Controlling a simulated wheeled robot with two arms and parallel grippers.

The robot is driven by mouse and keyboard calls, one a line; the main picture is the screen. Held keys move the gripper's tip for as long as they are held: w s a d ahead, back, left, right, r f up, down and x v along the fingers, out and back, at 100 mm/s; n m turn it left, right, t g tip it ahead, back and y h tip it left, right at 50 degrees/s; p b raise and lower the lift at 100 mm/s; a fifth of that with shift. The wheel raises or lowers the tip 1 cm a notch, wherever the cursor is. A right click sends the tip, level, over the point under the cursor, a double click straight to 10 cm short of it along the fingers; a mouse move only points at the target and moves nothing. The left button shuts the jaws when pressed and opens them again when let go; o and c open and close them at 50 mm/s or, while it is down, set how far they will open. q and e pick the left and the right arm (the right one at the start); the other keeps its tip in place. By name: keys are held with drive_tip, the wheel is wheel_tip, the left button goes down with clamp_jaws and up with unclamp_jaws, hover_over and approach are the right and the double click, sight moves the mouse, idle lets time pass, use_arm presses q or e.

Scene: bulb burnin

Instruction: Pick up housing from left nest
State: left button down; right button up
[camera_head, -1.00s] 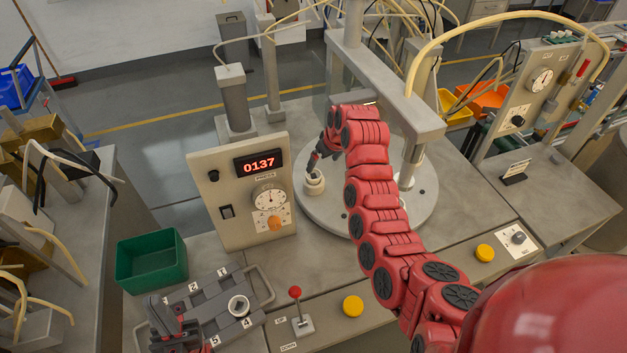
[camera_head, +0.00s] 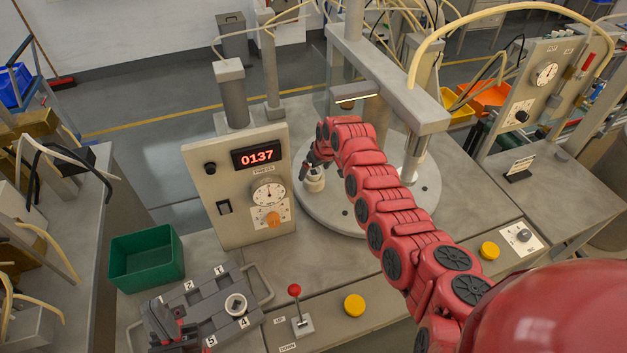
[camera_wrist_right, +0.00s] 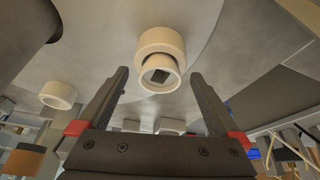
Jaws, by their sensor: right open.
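A cream, round housing (camera_head: 314,182) sits at the left side of the round plate (camera_head: 432,192). In the right wrist view the cream housing (camera_wrist_right: 162,48) has a stepped end with a dark square opening. My right gripper (camera_head: 308,165) is at the housing. In the wrist view my right gripper (camera_wrist_right: 158,82) is open, its fingers on either side below the housing and apart from it. A second cream round part (camera_wrist_right: 58,95) shows to the left there.
The grey numbered tray (camera_head: 205,300) holds a pale round part (camera_head: 236,305) near label 4. A green bin (camera_head: 147,262), a panel reading 0137 (camera_head: 230,190), a red-knobbed lever (camera_head: 295,291) and yellow buttons (camera_head: 354,305) stand nearby. A press frame (camera_head: 425,110) rises over the plate.

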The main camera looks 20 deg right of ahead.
drive_tip(key=shift+c, duration=0.3)
drive_tip(key=shift+c, duration=1.1)
drive_tip(key=c, duration=1.1)
